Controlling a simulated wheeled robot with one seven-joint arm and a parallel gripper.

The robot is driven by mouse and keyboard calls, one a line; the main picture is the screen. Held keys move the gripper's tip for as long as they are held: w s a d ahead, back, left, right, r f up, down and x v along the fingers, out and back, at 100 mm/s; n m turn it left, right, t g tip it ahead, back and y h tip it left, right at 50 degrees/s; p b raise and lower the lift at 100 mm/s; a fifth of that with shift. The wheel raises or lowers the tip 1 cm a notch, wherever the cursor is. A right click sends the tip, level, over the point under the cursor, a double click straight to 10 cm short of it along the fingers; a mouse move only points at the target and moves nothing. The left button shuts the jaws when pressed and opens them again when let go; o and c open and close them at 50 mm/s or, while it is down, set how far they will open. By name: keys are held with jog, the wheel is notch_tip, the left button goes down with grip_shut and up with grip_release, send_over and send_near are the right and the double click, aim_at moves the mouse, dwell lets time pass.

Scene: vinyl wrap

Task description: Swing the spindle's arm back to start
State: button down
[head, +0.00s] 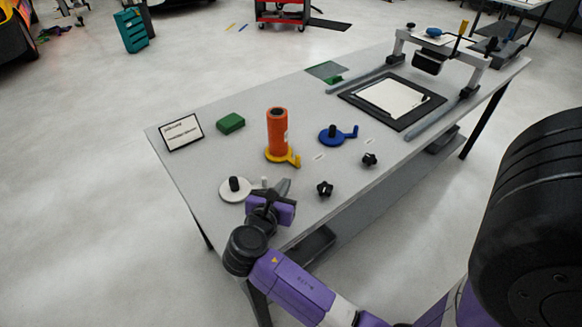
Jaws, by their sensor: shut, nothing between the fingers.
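Three round bases with arms or posts stand on the grey table (330,225). The white spindle base (231,193) has a black post, and a small pale peg (264,182) shows at its right beside my gripper. The yellow base (290,158) carries an upright orange roll (277,131), with its arm pointing right. The blue base (333,137) has a black post and an arm pointing right with an upturned end. My gripper (284,186) is shut and empty, just right of the white base. My wrist hides part of the table there, and I cannot tell whether the gripper touches the peg.
Two black knobs (325,188) (369,159) stand right of my gripper. A green block (230,123) and a sign (181,132) are at the back left. A black-framed white sheet (395,97) and a gantry (440,58) fill the far right. The table's front edge is close to my wrist.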

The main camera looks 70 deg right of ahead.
aim_at(297, 162)
jog(key=x, duration=0.6)
jog(key=r+x, duration=0.1)
jog(key=x, duration=0.2)
jog(key=shift+d+p, duration=0.15)
jog(key=shift+p, duration=0.25)
jog(key=shift+s, duration=0.1)
